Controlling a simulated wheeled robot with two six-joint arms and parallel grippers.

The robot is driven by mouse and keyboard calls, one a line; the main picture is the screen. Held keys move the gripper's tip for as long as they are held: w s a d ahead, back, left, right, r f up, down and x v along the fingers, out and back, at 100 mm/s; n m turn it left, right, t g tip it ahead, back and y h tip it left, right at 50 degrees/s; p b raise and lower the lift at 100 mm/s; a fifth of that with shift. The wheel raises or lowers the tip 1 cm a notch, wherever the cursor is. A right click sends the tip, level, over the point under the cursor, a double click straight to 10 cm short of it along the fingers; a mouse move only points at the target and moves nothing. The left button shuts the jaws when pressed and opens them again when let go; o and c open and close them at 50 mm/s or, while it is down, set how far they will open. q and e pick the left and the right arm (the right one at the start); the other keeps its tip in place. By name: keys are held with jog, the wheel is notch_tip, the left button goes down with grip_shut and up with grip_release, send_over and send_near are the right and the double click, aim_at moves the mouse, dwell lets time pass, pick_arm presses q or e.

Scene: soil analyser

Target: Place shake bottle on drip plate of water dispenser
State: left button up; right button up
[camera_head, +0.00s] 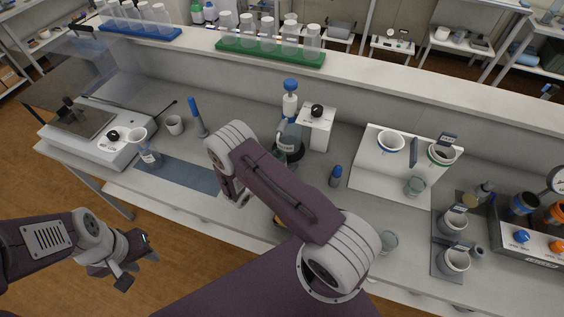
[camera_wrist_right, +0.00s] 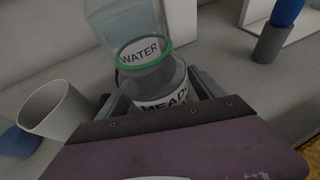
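The shake bottle (camera_head: 290,131), clear with a label, is close in front of the white water dispenser (camera_head: 318,128), which has a black knob. In the head view this gripper is mostly hidden behind my arm. The drip plate and the bottle's base are hidden, so I cannot tell whether they touch. My left gripper (camera_head: 132,265) is open and empty, away from the bench at lower left.
A small blue-topped item (camera_head: 335,176) stands right of the bottle. A white funnel stand (camera_head: 375,175) is further right. Tube racks (camera_head: 270,50) line the shelf.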

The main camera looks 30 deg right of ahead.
jog(key=shift+r, duration=0.1)
jog(key=shift+r+p, duration=0.25)
jog(key=shift+p, duration=0.05)
jog(key=b+v, duration=0.1)
jog(key=v, duration=0.5)
jog(key=b+v, duration=0.1)
jog(key=v, duration=0.5)
jog(key=shift+f, duration=0.25)
jog(key=s+d+r+m+g+y, duration=0.1)
jog(key=s+r+m+g+y, duration=0.1)
jog(key=s+m+g+y, duration=0.35)
jog(key=s+r+m+g+y, duration=0.2)
jog(key=s+r+m, duration=0.1)
jog(key=s+m, duration=0.55)
jog(key=a+r+m+t+y, duration=0.1)
jog(key=m, duration=0.2)
jog(key=a+r+m+t+y, duration=0.1)
jog(key=m+y, duration=0.1)
jog(key=m, duration=0.1)
jog(key=w+a+r+m+t+y, duration=0.1)
jog(key=r+m+y, duration=0.1)
jog(key=m, duration=0.1)
jog(key=shift+a, duration=0.1)
jog(key=shift+s, duration=0.15)
